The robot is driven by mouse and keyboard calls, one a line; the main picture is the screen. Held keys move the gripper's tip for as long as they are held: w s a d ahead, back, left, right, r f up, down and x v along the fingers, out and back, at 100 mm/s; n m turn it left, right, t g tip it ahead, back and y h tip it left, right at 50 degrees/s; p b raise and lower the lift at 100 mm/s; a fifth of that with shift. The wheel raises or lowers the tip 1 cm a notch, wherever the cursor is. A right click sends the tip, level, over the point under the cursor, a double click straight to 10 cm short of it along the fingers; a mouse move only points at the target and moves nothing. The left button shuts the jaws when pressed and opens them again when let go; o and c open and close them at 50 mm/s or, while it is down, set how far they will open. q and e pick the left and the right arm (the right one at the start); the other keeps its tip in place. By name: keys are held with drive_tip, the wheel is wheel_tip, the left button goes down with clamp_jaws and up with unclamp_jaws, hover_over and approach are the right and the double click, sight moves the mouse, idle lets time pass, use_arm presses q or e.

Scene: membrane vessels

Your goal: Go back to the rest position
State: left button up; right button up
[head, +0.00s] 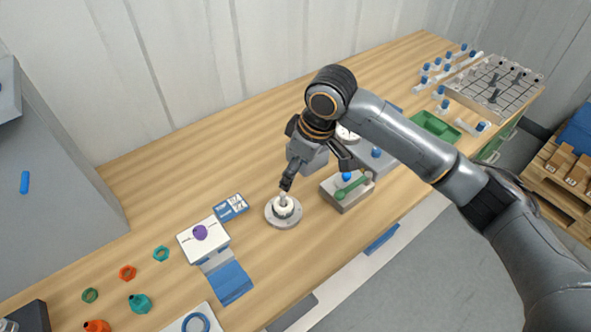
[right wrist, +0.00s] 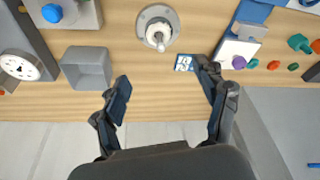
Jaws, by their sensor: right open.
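My right gripper (head: 318,172) hangs above the workbench in the head view, with its arm reaching in from the right. In the right wrist view the right gripper (right wrist: 164,84) has its two fingers spread wide with nothing between them, only bare wood behind. A round grey metal base with a white vessel part (head: 283,207) stands on the bench close to one fingertip in the head view. In the right wrist view this vessel (right wrist: 158,30) lies beyond the fingertips, apart from them. My left gripper is not in view.
A grey block with a green tool (head: 347,192), a grey open box (right wrist: 87,68), a blue-and-white card (head: 231,207) and a white block with a purple knob (head: 203,239) surround the vessel. A gridded tray (head: 495,85) stands far right. Bench wood toward the wall is clear.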

idle(0.4)
drive_tip(key=s+a+f+m+t+y, duration=0.1)
drive_tip(key=s+f+m+y, duration=0.1)
drive_tip(key=s+f, duration=0.75)
drive_tip(key=s+d+f+m+t+h, duration=0.1)
drive_tip(key=s+d+f+m+h, duration=0.2)
drive_tip(key=s+d, duration=0.55)
drive_tip(key=s+d+f+m+h, duration=0.1)
drive_tip(key=s+d+f+m, duration=0.25)
drive_tip(key=s+d, duration=0.5)
wheel_tip(320, 180, down, 30)
drive_tip(key=s+d+r+g+b, duration=0.1)
drive_tip(key=s+b, duration=0.1)
drive_tip(key=s+d+f+g, duration=0.1)
drive_tip(key=s+d+f, duration=0.2)
drive_tip(key=s+f, duration=1.2)
drive_tip(key=shift+s+f+g+h+b, duration=0.3)
drive_tip(key=shift+s+f+b, duration=0.1)
drive_tip(key=shift+f, duration=0.05)
